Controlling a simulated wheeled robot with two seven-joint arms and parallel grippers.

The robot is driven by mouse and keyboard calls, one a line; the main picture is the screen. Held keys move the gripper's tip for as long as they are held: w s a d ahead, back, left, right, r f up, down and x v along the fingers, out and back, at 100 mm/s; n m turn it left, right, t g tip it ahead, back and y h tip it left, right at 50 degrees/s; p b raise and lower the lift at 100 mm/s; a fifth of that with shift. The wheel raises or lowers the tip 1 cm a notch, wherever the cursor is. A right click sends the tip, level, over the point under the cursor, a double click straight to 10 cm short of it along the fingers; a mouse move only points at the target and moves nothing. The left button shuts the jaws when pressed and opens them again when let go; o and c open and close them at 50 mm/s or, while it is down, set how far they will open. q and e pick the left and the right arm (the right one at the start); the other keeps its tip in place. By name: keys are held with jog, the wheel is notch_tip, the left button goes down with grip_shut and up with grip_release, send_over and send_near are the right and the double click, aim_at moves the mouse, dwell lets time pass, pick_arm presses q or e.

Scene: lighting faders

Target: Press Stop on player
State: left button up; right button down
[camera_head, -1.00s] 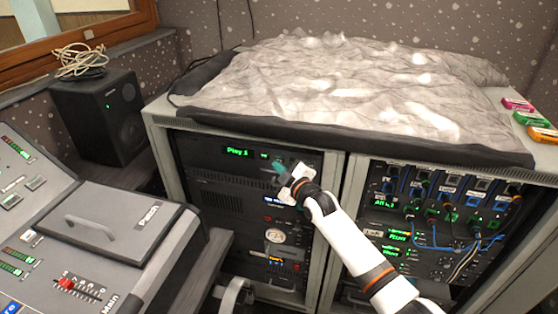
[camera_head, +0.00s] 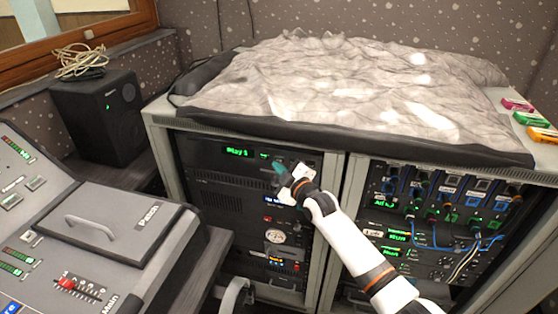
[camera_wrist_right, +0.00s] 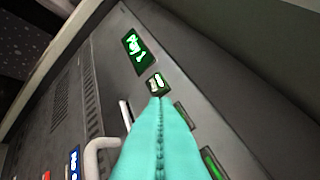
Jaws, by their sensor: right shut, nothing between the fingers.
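The player (camera_head: 205,150) is the top unit in the left rack, with a green lit display (camera_head: 238,153) that seems to read "Play 1". My right gripper (camera_head: 281,171) is at the player's front, right of the display, with its teal fingers shut and empty. In the right wrist view the display (camera_wrist_right: 134,48) is seen turned. The shut fingertips (camera_wrist_right: 160,100) are at the lower edge of a small lit button with two bars (camera_wrist_right: 155,83); I cannot tell whether they touch. A dark button (camera_wrist_right: 185,116) and a green-lit button (camera_wrist_right: 212,163) lie beyond. No Stop label is readable.
A metal handle (camera_wrist_right: 103,150) stands out from the panel beside the fingers. The right rack (camera_head: 440,215) holds cabled units. A grey crumpled cover (camera_head: 340,85) lies on top. A mixing desk (camera_head: 110,225) and a black speaker (camera_head: 98,115) stand at left.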

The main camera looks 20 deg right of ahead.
jog(key=shift+w+d, duration=0.1)
dwell(0.4)
jog(key=shift+w+d, duration=0.15)
jog(key=shift+w, duration=0.15)
jog(key=shift+w+d+b, duration=0.2)
jog(key=shift+w+b, duration=0.05)
jog(key=shift+b, duration=0.2)
dwell(0.4)
jog(key=shift+s+a+p, duration=0.3)
jog(key=shift+s+p, duration=0.05)
jog(key=shift+p, duration=0.25)
jog(key=shift+s+a, duration=0.1)
jog(key=shift+s, duration=0.2)
